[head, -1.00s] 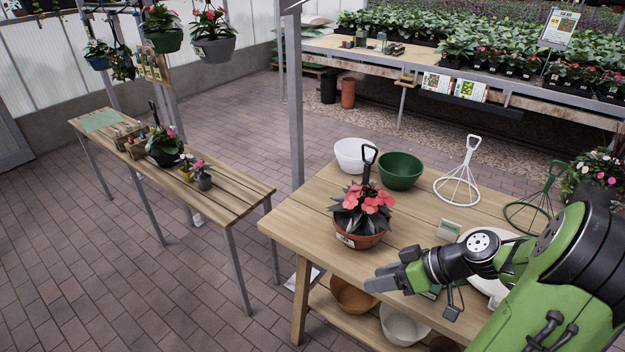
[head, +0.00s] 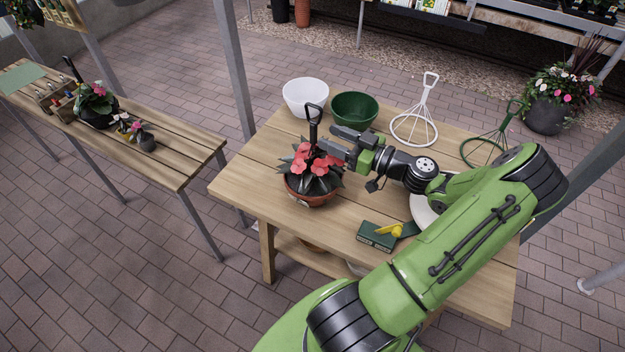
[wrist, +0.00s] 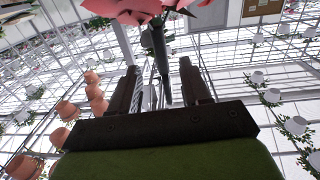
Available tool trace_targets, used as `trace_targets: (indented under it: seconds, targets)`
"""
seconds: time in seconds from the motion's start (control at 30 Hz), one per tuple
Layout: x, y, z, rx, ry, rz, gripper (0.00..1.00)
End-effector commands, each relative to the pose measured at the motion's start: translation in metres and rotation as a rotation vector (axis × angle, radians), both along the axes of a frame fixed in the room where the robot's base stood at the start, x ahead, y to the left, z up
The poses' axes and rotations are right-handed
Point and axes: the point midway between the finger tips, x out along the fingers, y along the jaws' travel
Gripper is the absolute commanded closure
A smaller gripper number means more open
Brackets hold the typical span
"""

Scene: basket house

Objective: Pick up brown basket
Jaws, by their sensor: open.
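The brown basket (head: 313,199) is a round brown pot on the wooden table, with coral flowers, dark leaves and an upright black loop handle (head: 314,113). My gripper (head: 331,139) is open and empty, just right of the handle and above the flowers. In the wrist view the fingers of my gripper (wrist: 160,75) stand apart. The dark handle stem (wrist: 159,50) shows between them in the picture, with flowers (wrist: 122,9) at the top edge. I cannot tell whether the stem is within the jaws or beyond them.
A white bowl (head: 306,97) and a green bowl (head: 354,109) stand behind the basket. White (head: 416,122) and green (head: 488,147) wire hangers are further right. A green box with a yellow item (head: 383,235) lies in front, right. A metal post (head: 235,65) rises behind the table's left side.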

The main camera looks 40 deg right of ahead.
Motion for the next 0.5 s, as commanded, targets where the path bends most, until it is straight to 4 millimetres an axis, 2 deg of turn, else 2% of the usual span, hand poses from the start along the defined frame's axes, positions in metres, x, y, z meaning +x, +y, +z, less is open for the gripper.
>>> trace_targets:
  seconds: [0.13, 0.3, 0.4, 0.5]
  targets:
    - [0.017, 0.006, 0.001, 0.001, -0.001, 0.002, 0.53]
    - [0.048, 0.015, 0.003, 0.001, 0.000, 0.003, 0.53]
    - [0.057, 0.017, 0.002, 0.001, 0.001, 0.001, 0.53]
    - [0.058, 0.017, 0.002, 0.000, 0.002, -0.001, 0.53]
